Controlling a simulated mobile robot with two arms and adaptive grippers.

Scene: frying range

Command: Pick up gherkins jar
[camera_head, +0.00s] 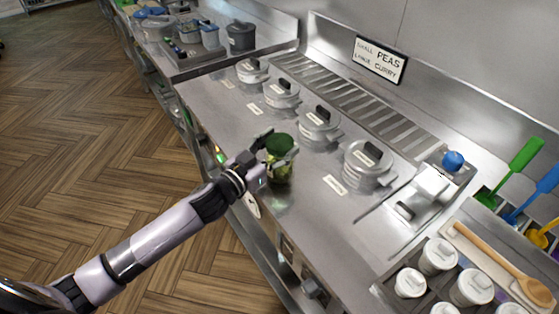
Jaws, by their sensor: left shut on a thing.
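The gherkins jar (280,167) is a clear jar with green contents and a green lid. It is near the front edge of the steel range, just left of the middle of the picture. My left gripper (273,161) reaches it from the left and is shut on it, around its body. I cannot tell whether the jar's base touches the counter. The far fingertips are partly hidden by the jar. My right gripper is not in view.
Several lidded steel pots (319,126) stand in a row behind the jar. White lidded tubs (438,257) and a wooden spoon (505,262) are at the lower right. Open floor (80,130) lies left.

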